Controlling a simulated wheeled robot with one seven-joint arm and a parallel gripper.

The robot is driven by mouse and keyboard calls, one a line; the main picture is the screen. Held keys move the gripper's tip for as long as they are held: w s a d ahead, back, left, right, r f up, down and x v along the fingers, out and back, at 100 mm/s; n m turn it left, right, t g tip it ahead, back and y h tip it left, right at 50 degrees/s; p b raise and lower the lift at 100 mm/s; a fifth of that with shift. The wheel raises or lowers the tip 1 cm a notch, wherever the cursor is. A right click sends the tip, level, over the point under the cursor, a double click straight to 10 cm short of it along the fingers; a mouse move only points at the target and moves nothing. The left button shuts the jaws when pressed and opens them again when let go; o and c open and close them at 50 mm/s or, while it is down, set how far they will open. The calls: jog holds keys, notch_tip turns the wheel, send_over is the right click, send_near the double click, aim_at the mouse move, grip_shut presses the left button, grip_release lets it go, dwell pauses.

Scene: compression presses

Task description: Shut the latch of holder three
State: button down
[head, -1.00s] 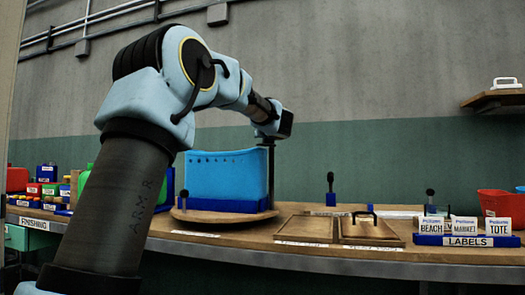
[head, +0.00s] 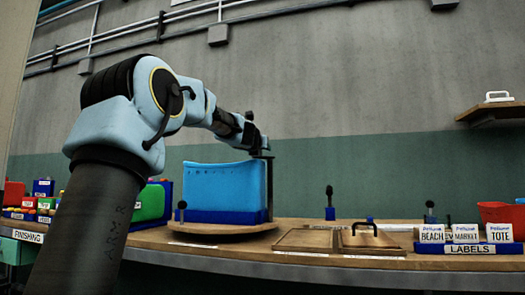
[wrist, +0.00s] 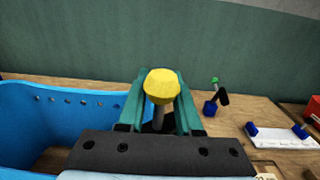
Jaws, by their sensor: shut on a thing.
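My gripper (head: 263,151) is at the top of a dark upright post (head: 269,190) at the right edge of a blue bag (head: 224,188). In the wrist view its two teal fingers (wrist: 160,90) are closed on a yellow knob (wrist: 160,82) on a pale stem. The knob looks like the latch's handle; the rest of the latch is hidden behind my gripper. The bag stands open and upright on a round wooden board (head: 205,231), its lower part in a dark blue base. It also shows at the left of the wrist view (wrist: 70,100). No holder number is readable.
Short levers stand on the bench at the back (head: 330,204) and right (head: 430,211). Coloured bins (head: 43,188) stand at the left. A shelf (head: 490,112) juts from the wall.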

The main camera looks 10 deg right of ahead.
jog(key=shift+r+h, duration=0.3)
jog(key=shift+m+g, duration=0.3)
jog(key=shift+m, duration=0.1)
jog(key=shift+w+m+g+h, duration=0.15)
jog(key=shift+m+g+h, duration=0.35)
jog(key=shift+h, duration=0.4)
jog(key=m+g+h+p, duration=0.1)
jog(key=g, duration=0.1)
jog(key=d+m+g+h+p, duration=0.1)
jog(key=m+g+h+p, duration=0.2)
jog(key=m+g+h, duration=0.1)
jog(key=shift+w+d+r+p, duration=0.15)
jog(key=shift+w+d+p, duration=0.1)
jog(key=shift+d+p, duration=0.1)
